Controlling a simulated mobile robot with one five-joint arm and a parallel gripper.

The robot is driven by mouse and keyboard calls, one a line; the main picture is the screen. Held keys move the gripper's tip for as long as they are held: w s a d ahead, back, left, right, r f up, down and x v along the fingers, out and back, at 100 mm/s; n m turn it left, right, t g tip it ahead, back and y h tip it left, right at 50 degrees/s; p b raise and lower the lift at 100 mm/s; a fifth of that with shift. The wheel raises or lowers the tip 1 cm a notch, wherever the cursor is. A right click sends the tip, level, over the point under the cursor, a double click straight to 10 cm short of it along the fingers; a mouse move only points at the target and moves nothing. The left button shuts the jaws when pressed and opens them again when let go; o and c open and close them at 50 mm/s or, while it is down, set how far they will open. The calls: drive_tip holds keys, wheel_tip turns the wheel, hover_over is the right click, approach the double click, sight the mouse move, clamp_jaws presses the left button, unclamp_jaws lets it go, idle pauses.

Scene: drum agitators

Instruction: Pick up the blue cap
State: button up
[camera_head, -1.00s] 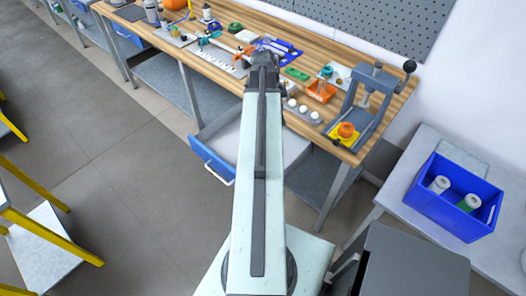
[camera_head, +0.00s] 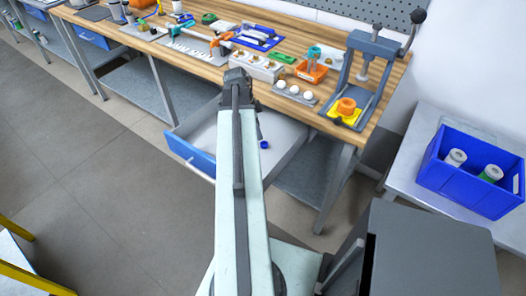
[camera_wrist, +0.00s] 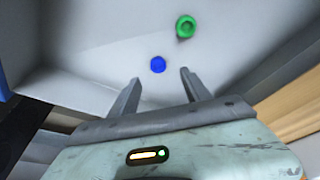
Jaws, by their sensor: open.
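The small round blue cap (camera_wrist: 158,64) lies on the pale floor of the open drawer in the wrist view. It sits just beyond the tips of my gripper (camera_wrist: 160,78), roughly midway between the two fingers. The fingers are spread apart with nothing between them. In the head view a small blue piece (camera_head: 263,144), likely this cap, shows in the drawer (camera_head: 203,160) to the right of my arm. My gripper (camera_head: 237,76) there is at the bench's front edge, and its fingers are hidden.
A green ring-shaped piece (camera_wrist: 185,26) lies beyond the cap in the drawer. The drawer walls and the workbench top (camera_head: 215,84) bound the space. A grey press (camera_head: 370,75) stands on the bench at right. A blue crate (camera_head: 470,175) sits on a side table.

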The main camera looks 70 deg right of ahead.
sight(264, 143)
drive_tip(key=shift+b+x, duration=3.85)
drive_tip(key=shift+x, duration=0.15)
drive_tip(key=shift+s+a+r, duration=0.1)
drive_tip(key=shift+a+r, duration=0.1)
clamp_jaws()
